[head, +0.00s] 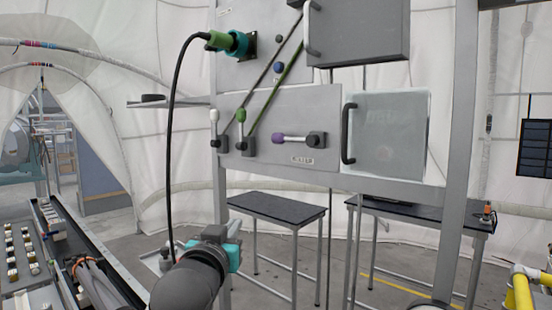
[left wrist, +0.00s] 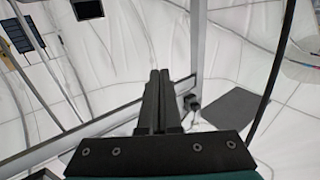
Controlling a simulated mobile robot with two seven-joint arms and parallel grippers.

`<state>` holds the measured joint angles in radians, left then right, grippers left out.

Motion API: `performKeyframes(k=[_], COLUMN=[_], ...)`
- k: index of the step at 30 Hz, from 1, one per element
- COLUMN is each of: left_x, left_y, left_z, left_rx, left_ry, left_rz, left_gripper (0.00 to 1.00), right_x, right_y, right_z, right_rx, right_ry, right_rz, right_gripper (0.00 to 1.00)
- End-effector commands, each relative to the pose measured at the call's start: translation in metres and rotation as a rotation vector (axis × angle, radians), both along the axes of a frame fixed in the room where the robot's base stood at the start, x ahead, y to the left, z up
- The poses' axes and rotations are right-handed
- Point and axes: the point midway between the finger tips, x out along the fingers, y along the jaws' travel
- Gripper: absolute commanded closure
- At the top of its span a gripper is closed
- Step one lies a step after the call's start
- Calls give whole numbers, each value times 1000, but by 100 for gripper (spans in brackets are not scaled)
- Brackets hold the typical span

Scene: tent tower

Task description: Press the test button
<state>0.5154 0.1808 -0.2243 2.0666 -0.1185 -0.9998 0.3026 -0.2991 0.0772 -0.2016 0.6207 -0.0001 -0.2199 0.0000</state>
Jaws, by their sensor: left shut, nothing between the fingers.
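A grey panel tower (head: 300,105) stands ahead in the head view. A small round blue button (head: 280,67) sits on its upper panel; no readable label marks it as the test button. My left gripper (head: 231,229) is low in front of the tower, below the lower panel and well apart from the blue button. Its fingers (left wrist: 159,85) are together with nothing between them in the left wrist view. My right gripper is not in view.
A green plug (head: 219,41) with a hanging black cable is in a teal socket. White, green and purple (head: 291,138) levers sit on the lower panel. Open box doors (head: 385,135) project at right. Dark tables (head: 277,209) stand behind. A parts bench (head: 75,250) is at left.

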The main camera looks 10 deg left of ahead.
Motion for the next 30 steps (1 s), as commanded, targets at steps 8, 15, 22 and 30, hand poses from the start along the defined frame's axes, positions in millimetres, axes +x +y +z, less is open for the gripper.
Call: performKeyframes(k=[8,15,22,30], left_x=[-11,-40,-62,-66], left_y=[-4,-8,-10,-10], left_z=[137,235,285,294], left_rx=[-27,-46,-55,-58], left_ry=[-274,-483,-595,-616], left_rz=[-14,-32,-45,-47], left_gripper=[100,100,100,100], right_x=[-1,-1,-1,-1], right_y=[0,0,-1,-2], right_z=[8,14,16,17], right_rx=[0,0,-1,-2], right_ry=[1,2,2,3], right_rz=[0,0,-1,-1], right_gripper=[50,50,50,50])
